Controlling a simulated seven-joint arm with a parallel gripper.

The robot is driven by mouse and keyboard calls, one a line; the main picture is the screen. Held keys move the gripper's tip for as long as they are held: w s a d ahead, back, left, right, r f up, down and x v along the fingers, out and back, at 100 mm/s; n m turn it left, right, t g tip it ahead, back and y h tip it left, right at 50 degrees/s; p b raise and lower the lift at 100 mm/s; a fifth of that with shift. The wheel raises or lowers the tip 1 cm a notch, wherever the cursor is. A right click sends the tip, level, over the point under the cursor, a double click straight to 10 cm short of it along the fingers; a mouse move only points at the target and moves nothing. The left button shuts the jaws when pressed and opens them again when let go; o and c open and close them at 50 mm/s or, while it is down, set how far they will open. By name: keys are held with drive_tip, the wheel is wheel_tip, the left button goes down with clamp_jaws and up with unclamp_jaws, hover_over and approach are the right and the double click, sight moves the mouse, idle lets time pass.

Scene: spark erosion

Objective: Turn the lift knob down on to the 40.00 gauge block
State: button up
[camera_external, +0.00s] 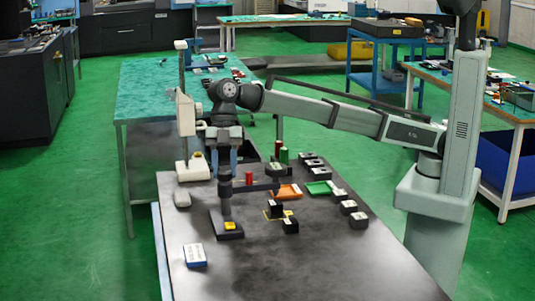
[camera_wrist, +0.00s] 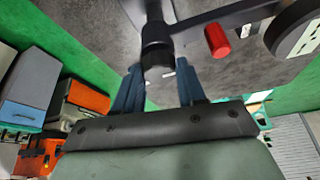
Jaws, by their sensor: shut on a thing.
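A black upright post (camera_external: 225,203) stands on a dark base at the left of the dark table. A dark horizontal arm (camera_external: 257,186) reaches right from it, with a round dial-like part (camera_external: 275,171) near its outer end. My gripper (camera_external: 225,174) points down over the post. In the wrist view, its blue fingers (camera_wrist: 160,80) are either side of the black lift knob (camera_wrist: 157,48), shut on it. A small yellow piece (camera_external: 230,226) sits on the post's base. Black blocks (camera_external: 290,226) stand by a yellow-outlined square right of it. I cannot read which block is 40.00.
Orange (camera_external: 287,191) and green (camera_external: 319,188) trays and several small black-and-white blocks (camera_external: 358,220) lie to the right. A red cylinder (camera_external: 249,178) is close to the arm; it also shows in the wrist view (camera_wrist: 217,40). A blue-and-white box (camera_external: 195,255) lies at front left. The front right is clear.

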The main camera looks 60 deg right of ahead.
drive_tip(key=shift+m, duration=0.3)
drive_tip(key=m+t, duration=0.1)
drive_tip(key=m, duration=0.1)
drive_tip(key=m+t, duration=0.1)
drive_tip(key=m, duration=0.1)
drive_tip(key=shift+s+d+m+y, duration=0.1)
drive_tip(key=shift+s+m+y, duration=0.1)
drive_tip(key=shift+m+y, duration=0.1)
drive_tip(key=m+t, duration=0.2)
drive_tip(key=m, duration=0.3)
drive_tip(key=shift+s, duration=0.1)
drive_tip(key=m+t, duration=0.1)
drive_tip(key=m, duration=0.2)
drive_tip(key=m+h, duration=0.1)
drive_tip(key=m, duration=0.1)
drive_tip(key=shift+s+a+m+t, duration=0.15)
drive_tip(key=shift+a+m+t, duration=0.05)
drive_tip(key=shift+m+t, duration=0.2)
drive_tip(key=m+h, duration=0.1)
drive_tip(key=m, duration=0.1)
drive_tip(key=m+t+h, duration=0.1)
drive_tip(key=m, duration=0.2)
drive_tip(key=shift+a, duration=0.1)
drive_tip(key=o, duration=1.1)
